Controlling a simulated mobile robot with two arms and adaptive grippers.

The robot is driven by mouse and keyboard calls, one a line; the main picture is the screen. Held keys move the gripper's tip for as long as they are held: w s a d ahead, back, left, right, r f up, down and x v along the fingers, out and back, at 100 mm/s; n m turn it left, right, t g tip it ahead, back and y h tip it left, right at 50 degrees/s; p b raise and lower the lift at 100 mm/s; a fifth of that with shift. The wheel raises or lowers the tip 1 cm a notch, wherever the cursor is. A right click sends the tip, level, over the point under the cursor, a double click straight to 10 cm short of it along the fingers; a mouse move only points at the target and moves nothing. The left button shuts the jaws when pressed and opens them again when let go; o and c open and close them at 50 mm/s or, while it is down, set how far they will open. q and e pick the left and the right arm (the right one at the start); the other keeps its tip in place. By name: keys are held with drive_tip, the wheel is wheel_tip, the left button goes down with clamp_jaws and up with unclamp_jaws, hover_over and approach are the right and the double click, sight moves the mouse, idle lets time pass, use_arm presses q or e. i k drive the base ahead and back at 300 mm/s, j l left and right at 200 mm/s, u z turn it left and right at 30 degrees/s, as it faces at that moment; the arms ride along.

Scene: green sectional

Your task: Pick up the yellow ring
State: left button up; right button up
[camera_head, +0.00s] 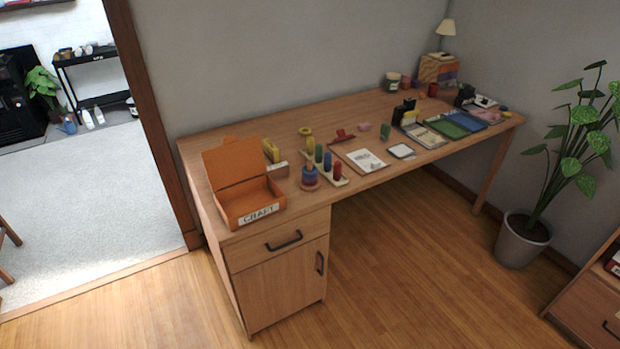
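A small yellow ring (305,132) lies on the wooden desk (240,134), toward the back and left of the desk's middle. Neither of my grippers is in view.
An open orange box labelled CRAFT (243,198) stands at the desk's left end. A yellow item (271,151) is just right of it. Papers, trays and a lamp (446,30) fill the right side. A potted plant (524,240) stands right of the desk. Floor in front is clear.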

sight(304, 130)
drive_tip(key=i+l, duration=0.15)
drive_tip(key=l, duration=0.25)
drive_tip(key=i+l+u, duration=0.1)
drive_tip(key=l, duration=0.35)
drive_tip(key=i+l, duration=0.2)
drive_tip(key=l, duration=0.2)
drive_tip(key=i+l+u, duration=0.1)
drive_tip(key=l, duration=0.35)
drive_tip(key=i+l, duration=0.2)
drive_tip(key=l, duration=0.2)
drive_tip(key=i+l+u, duration=0.1)
drive_tip(key=l, duration=0.35)
